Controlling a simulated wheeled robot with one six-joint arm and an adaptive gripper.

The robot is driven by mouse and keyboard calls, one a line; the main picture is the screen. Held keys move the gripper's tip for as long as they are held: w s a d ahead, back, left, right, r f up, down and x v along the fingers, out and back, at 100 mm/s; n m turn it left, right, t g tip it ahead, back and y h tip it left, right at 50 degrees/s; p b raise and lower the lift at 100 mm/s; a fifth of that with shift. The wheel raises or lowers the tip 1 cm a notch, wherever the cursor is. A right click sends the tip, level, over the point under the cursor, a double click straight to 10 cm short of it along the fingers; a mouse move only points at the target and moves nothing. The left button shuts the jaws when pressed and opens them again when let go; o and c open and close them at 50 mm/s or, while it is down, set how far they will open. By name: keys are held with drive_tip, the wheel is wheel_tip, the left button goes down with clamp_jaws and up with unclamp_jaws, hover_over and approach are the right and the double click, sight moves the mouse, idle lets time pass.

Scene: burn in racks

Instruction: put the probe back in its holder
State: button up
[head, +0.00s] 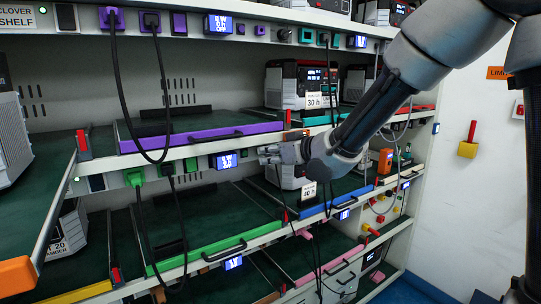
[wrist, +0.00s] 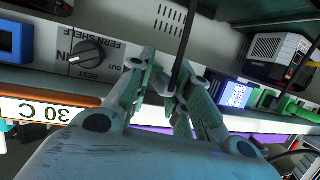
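My gripper (head: 264,155) reaches from the right to the front strip of the middle shelf. In the wrist view its fingers (wrist: 168,75) are close together in front of the strip. A thin dark strand, like a cable, runs down between or behind them. I cannot tell whether they grip it. I cannot make out a probe for certain. A red handle in a yellow block (head: 467,141) is on the right wall. Another red-and-yellow piece (head: 371,230) is at the lower shelf's right end. I cannot tell whether either is the probe or its holder.
The strip carries a black knob (wrist: 87,52) and a "30 C" label (wrist: 35,112). Black cables (head: 122,90) hang in front of the shelves at left. Coloured drawer fronts with handles, such as the green one (head: 205,254), line the edges. Boxy units (head: 302,84) stand on the upper shelf.

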drive_tip(key=shift+o, duration=0.5)
clamp_jaws()
drive_tip(key=shift+s+d, duration=0.15)
drive_tip(key=shift+s, duration=0.3)
drive_tip(key=shift+s, duration=0.1)
drive_tip(key=shift+s+d, duration=0.1)
drive_tip(key=shift+d, duration=0.15)
idle(0.4)
